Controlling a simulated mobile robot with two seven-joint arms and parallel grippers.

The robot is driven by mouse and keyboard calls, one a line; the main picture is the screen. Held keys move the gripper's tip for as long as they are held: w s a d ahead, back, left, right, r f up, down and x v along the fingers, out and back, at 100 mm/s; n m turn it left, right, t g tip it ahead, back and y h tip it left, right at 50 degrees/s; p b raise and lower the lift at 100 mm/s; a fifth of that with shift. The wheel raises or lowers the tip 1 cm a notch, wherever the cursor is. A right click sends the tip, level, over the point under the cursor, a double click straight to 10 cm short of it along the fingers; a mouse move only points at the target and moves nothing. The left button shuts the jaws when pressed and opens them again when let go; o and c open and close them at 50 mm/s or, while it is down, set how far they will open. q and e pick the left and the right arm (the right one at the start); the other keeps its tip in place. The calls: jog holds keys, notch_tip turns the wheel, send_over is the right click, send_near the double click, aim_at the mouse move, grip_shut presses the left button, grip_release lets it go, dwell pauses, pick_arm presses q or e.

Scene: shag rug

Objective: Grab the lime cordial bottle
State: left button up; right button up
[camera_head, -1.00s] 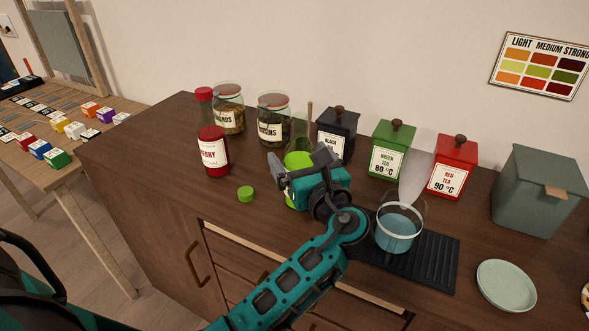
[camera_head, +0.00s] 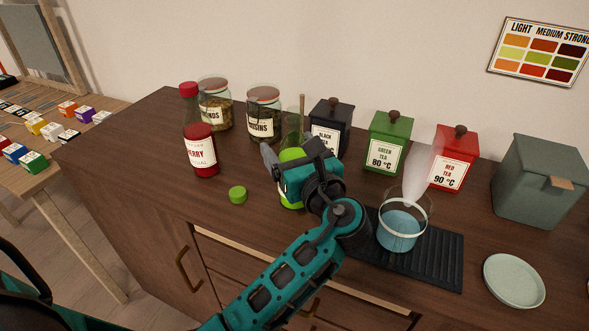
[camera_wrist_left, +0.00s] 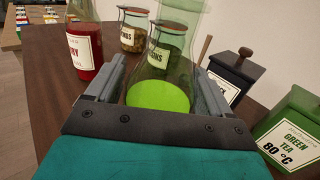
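The lime cordial bottle (camera_head: 291,155) is clear glass with bright green liquid low inside; it stands uncapped on the brown cabinet top. My left gripper (camera_head: 293,151) is at the bottle, hiding part of its body. In the left wrist view the bottle (camera_wrist_left: 158,97) stands between the two spread fingers of the left gripper (camera_wrist_left: 158,85), with small gaps seeming to show at its sides. I cannot tell whether either finger touches it. A green cap (camera_head: 237,195) lies on the cabinet to the left. My right gripper is not in view.
A red cherry bottle (camera_head: 201,148) stands left of the lime bottle, two jars (camera_head: 264,119) behind. Black (camera_head: 331,122), green (camera_head: 387,142) and red (camera_head: 449,163) tea boxes stand to the right. A glass of blue liquid (camera_head: 398,233) is on a dark mat (camera_head: 440,262).

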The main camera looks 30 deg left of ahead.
pick_arm(q)
jog(key=c, duration=1.2)
jog(key=shift+r, duration=0.1)
jog(key=shift+c, duration=0.6)
jog(key=shift+r, duration=0.15)
